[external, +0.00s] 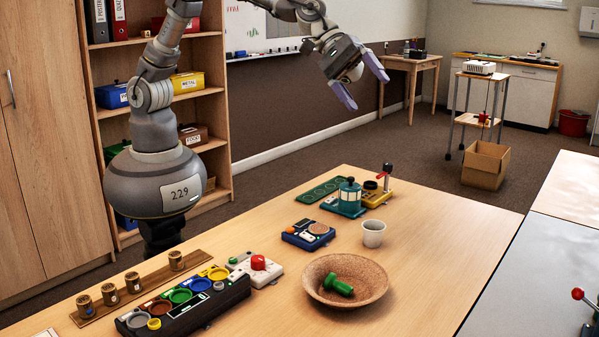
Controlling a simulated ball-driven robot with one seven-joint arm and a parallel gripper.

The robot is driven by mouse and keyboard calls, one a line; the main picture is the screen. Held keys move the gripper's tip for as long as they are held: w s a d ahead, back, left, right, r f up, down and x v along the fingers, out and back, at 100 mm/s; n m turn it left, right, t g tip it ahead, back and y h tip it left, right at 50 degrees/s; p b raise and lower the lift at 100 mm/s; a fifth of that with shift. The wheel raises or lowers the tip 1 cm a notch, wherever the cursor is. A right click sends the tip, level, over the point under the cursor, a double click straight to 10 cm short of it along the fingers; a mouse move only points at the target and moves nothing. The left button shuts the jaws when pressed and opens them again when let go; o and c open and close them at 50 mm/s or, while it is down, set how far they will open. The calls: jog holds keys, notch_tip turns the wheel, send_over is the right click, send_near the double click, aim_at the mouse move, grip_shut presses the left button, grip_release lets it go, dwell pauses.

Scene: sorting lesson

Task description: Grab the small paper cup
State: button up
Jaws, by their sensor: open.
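The small paper cup (373,234) is white and stands upright on the wooden table (440,230), right of the middle of the picture. It is behind the brown bowl and looks empty, though its inside shows only in part. My gripper (363,94) is open and empty. It hangs high above the far side of the table, apart from the cup, with its two pale purple fingers pointing down and to the right.
A brown bowl (318,290) with a green piece (338,285) in it stands in front of the cup. A blue device (308,234) is left of the cup, and a teal lantern-like device (349,198) is behind it. The table right of the cup is clear.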

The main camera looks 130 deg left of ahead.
jog(key=a+f+n+g, duration=0.1)
jog(key=a+f+n, duration=0.25)
jog(key=f, duration=0.65)
jog(key=a+f+n+g, duration=0.1)
jog(key=a+f+n, duration=0.3)
jog(key=f, duration=0.7)
jog(key=n+g+b, duration=0.1)
jog(key=n, duration=0.6)
send_near(379, 241)
jog(key=b+x, duration=0.2)
jog(key=x, duration=0.1)
jog(key=b+x, duration=0.1)
jog(key=x, duration=0.3)
jog(key=shift+a+f+b, duration=0.2)
jog(key=shift+f+b, duration=0.15)
jog(key=shift+f, duration=0.1)
jog(key=shift+w+f, duration=0.15)
jog(key=shift+f, duration=0.05)
jog(key=shift+r, duration=0.1)
jog(key=c, duration=1.1)
